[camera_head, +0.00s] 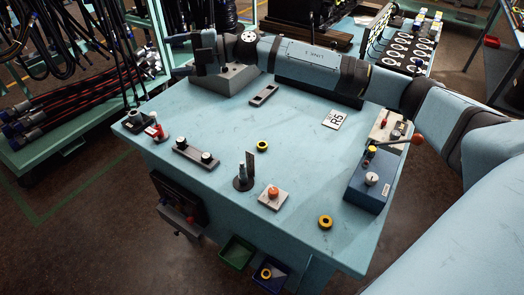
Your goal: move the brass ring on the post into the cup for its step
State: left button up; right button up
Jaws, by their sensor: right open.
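My right gripper (178,56) is at the far left of the table, at the end of an arm that reaches across from the right. It is open and looks empty, near a grey block. A slim upright post (242,174) with a dark round base stands near the front middle, far from the gripper. I cannot make out a brass ring on it. A small yellow-brass piece (370,152) shows on the blue box at the right. A grey bar (193,152) at the left carries two dark round cup-like pieces. My left gripper is out of view.
Black-and-yellow rings lie on the table, one mid-table (262,146) and one near the front (325,222). A white plate with an orange knob (273,191), a blue box (363,192) and an R5 card (335,119) stand about. Green (237,252) and blue bins hang below the front edge.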

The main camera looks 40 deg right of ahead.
jog(key=s+f+n+g+h+b, duration=0.1)
jog(key=s+f+n+g+h, duration=0.3)
jog(key=f+n+g, duration=0.4)
jog(key=n+h+b, duration=0.2)
jog(key=n+h, duration=0.7)
jog(key=h, duration=0.4)
send_near(262, 141)
jog(key=f, duration=0.3)
jog(key=shift+s+a+g, duration=0.15)
jog(key=shift+s+g, duration=0.15)
jog(key=shift+g, duration=0.1)
jog(key=shift+f, duration=0.45)
jog(key=f, duration=0.5)
jog(key=shift+s+p, duration=0.3)
jog(key=shift+p, duration=0.05)
jog(key=c, duration=1)
jog(key=shift+c, duration=0.4)
